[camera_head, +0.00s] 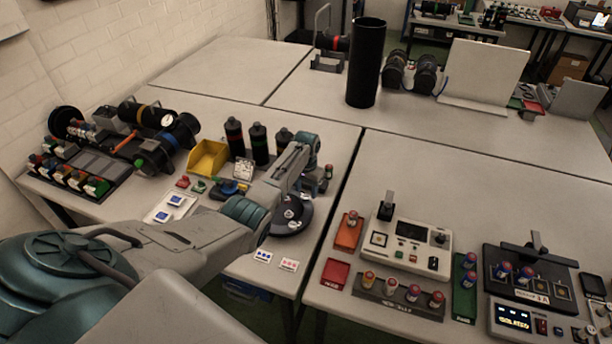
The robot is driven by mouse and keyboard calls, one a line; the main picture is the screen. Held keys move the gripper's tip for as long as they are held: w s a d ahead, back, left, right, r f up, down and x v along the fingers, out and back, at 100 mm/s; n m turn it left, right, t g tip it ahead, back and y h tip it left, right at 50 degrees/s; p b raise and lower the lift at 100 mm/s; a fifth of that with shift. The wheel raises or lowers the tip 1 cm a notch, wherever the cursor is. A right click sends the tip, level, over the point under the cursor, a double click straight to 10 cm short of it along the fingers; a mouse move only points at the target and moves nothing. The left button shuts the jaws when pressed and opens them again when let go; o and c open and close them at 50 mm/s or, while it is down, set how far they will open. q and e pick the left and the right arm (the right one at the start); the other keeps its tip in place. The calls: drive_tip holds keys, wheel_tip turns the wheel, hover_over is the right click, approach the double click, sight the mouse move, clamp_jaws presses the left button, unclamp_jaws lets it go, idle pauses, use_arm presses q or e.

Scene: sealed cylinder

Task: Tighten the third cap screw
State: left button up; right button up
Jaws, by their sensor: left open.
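A dark round object with a flat top (300,222) stands near the front edge of the left table, with small bright spots on it. It looks like the capped cylinder, but the single cap screws are too small to tell apart. My left arm reaches in from the lower left and its wrist bends down over this object. My left gripper (297,192) is open just above or at its top. Whether it touches a screw cannot be told, as the arm hides part of the top. My right gripper is not in view.
A yellow bin (207,158), dark bottles (259,145) and small coloured parts stand behind and left of my arm. A tall black tube (366,62) stands on the back table. A control box (408,247) and coloured trays fill the right table's front.

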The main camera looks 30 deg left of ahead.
sight(306, 197)
use_arm(q)
wheel_tip(306, 197, up, 9)
drive_tip(key=b, duration=0.2)
drive_tip(key=shift+r, duration=0.15)
drive_tip(key=shift+s, duration=0.1)
idle(0.3)
